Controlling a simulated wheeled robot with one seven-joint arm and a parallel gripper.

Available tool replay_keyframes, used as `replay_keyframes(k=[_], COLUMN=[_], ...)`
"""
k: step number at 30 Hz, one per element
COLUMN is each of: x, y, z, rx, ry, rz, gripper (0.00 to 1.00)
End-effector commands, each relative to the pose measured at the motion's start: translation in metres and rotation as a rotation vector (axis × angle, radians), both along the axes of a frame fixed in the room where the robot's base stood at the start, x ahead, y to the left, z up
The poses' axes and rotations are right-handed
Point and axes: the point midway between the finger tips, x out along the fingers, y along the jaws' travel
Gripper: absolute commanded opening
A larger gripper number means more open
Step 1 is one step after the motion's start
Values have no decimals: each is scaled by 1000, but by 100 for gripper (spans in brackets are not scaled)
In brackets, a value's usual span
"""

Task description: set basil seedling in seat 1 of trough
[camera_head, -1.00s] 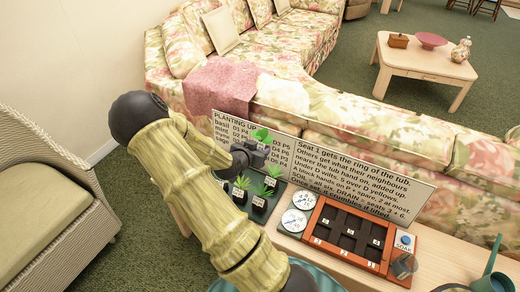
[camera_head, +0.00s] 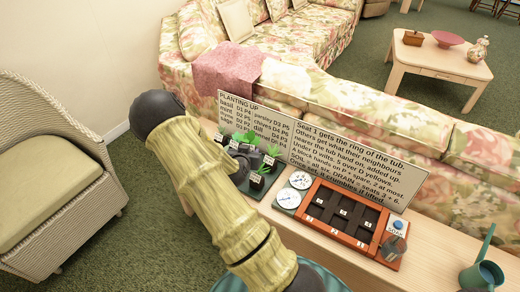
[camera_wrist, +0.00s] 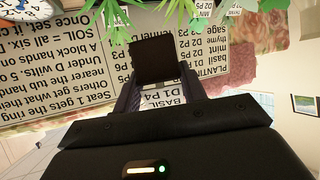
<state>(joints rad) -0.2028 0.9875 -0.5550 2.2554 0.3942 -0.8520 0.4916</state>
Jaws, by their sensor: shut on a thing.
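The basil seedling's dark pot (camera_wrist: 165,62) is between my gripper's fingers (camera_wrist: 160,88) in the wrist view, with a white BASIL label below it. In the head view my gripper (camera_head: 241,156) is over the dark seedling tray (camera_head: 250,192), left of the trough, and my arm hides part of it. Its grip on the pot is largely hidden there. The orange-red trough (camera_head: 306,221) lies to the right with two rows of dark compartments that look empty. Numbers mark its seats; a small 1 seems to be at the front left.
Other labelled seedlings (camera_head: 256,181) stand close around my gripper. A text board (camera_head: 350,160) stands behind the tray and trough. Two white dials (camera_head: 300,180) are left of the trough.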

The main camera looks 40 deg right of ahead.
Motion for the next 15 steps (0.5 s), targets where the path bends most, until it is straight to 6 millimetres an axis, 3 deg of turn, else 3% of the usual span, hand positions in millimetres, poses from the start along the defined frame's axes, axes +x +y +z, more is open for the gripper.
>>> replay_keyframes(k=[8, 11, 15], x=[23, 32, 44], y=[47, 72, 124], z=[-43, -62, -101], rx=[1, 1, 1], ry=[2, 1, 3], rz=[204, 301, 487], gripper=[18, 18, 18])
